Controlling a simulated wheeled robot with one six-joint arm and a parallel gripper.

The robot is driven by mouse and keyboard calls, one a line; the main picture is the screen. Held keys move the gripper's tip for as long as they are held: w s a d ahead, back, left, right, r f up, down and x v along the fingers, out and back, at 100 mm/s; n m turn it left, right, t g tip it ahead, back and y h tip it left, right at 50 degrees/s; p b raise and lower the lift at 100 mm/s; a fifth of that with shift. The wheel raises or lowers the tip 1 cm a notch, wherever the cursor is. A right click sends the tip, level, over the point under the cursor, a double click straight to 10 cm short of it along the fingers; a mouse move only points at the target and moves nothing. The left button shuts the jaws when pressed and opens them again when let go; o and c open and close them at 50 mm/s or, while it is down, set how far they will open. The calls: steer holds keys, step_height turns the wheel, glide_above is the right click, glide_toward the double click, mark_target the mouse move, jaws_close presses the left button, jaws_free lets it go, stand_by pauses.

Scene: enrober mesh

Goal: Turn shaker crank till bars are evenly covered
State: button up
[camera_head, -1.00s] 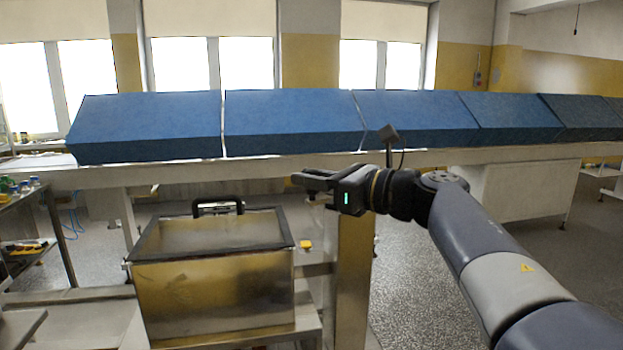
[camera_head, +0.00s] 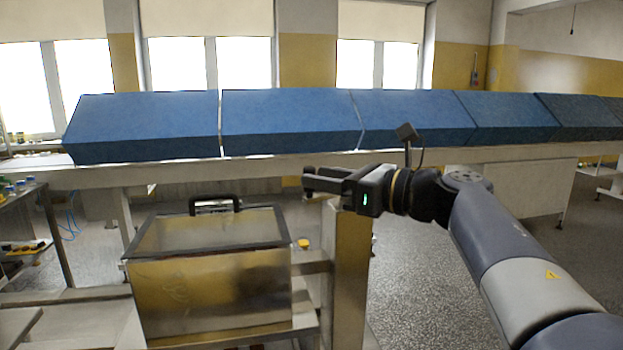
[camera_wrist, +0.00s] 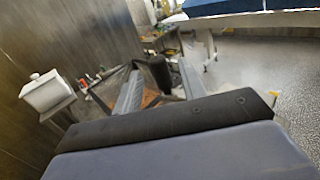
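My gripper (camera_head: 308,180) is over the steel post, in front of the long table. In the wrist view its two grey fingers (camera_wrist: 158,88) stand apart, so it is open. A black upright cylinder (camera_wrist: 160,72), perhaps the crank's grip, shows between and beyond the fingertips. I cannot tell whether it touches them. No crank can be made out in the head view, and no bars or shaker are recognisable in either view.
A steel box with a clear lid and black handle (camera_head: 212,300) stands at lower left. Blue blocks (camera_head: 290,122) line the long table (camera_head: 200,172) behind. A steel post (camera_head: 347,275) rises below my gripper. A white box (camera_wrist: 47,92) sits by a steel wall.

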mark_target(310, 192)
steer(key=v, duration=0.7)
steer(key=shift+d+b, duration=0.3)
steer(key=shift+b, duration=0.15)
steer(key=shift+s, duration=0.15)
steer(key=p+x, duration=0.1)
steer(key=x, duration=1)
steer(key=shift+a+p, duration=0.1)
steer(key=shift+p, duration=0.3)
steer(key=shift+d, duration=0.2)
